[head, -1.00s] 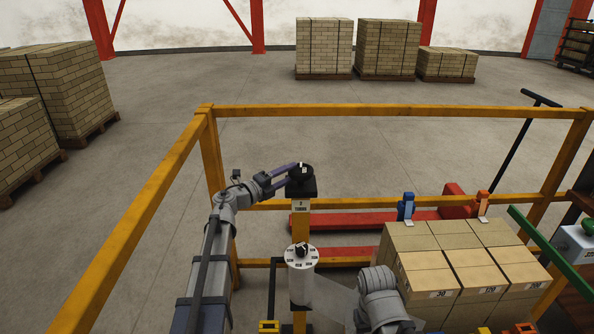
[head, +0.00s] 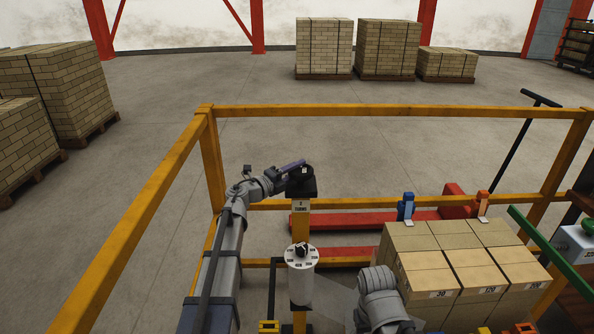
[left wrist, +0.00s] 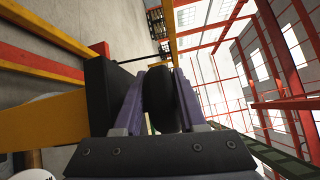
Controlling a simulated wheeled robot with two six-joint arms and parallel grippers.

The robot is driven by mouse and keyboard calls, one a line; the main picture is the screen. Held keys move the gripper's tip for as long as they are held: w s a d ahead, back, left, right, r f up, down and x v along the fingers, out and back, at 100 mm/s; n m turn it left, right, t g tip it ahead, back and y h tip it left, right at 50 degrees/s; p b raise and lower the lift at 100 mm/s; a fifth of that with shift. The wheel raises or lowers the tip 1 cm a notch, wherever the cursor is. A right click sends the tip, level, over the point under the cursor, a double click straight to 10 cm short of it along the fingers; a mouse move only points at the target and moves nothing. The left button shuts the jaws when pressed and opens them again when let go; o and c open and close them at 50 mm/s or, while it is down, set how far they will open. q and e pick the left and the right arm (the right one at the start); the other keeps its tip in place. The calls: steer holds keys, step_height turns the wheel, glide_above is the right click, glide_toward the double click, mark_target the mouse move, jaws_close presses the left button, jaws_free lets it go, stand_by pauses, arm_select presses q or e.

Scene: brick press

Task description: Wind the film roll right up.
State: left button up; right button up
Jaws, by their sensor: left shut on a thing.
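The film roll (head: 300,283) is a white upright cylinder with a marked round top and a small black knob. A pale, see-through sheet of film (head: 335,303) runs from it to the right, partly hidden by my grey right arm. Behind it, a yellow post carries a black box (head: 302,190) with a round black knob on top. My left gripper (head: 304,164) is shut on this black knob. The left wrist view shows the knob (left wrist: 160,100) between the purple fingers. A white label (head: 300,206) reading "TURNS" is below the box; its digit is too small to read. My right gripper is out of view.
Yellow rails (head: 390,112) enclose the work area. A stack of tan bricks (head: 450,262) stands at right, near a red pallet truck (head: 340,222). A green bar (head: 545,250) slants at far right. The floor beyond the rails is mostly clear.

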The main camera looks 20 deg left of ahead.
arm_select(q)
jaws_close()
steer(key=m+g+h, duration=0.2)
steer(key=h, duration=0.1)
steer(key=shift+w+m+g, duration=0.3)
steer(key=shift+w+m, duration=0.1)
steer(key=m+g+h, duration=0.2)
steer(key=g, duration=0.1)
steer(key=m+g+h, duration=0.1)
steer(key=shift+w+d+m+g+h, duration=0.2)
steer(key=shift+d+m+g+h, duration=0.1)
steer(key=shift+g, duration=0.1)
steer(key=m+g, duration=0.1)
steer(key=g, duration=0.1)
steer(key=m+g+h, duration=0.1)
steer(key=g, duration=0.1)
steer(key=m+g, duration=0.2)
steer(key=shift+d+h, duration=0.4)
steer(key=shift+s+d+m+g, duration=0.15)
steer(key=shift+m+g, duration=0.35)
steer(key=shift+g, duration=0.25)
steer(key=shift+s+d+m+g, duration=0.1)
steer(key=shift+m+g, duration=0.4)
steer(key=shift+g, duration=0.25)
steer(key=shift+s+g, duration=0.1)
steer(key=shift+g, duration=0.2)
steer(key=o, duration=0.6)
jaws_free()
steer(key=shift+f, duration=0.1)
steer(key=shift+o, duration=0.2)
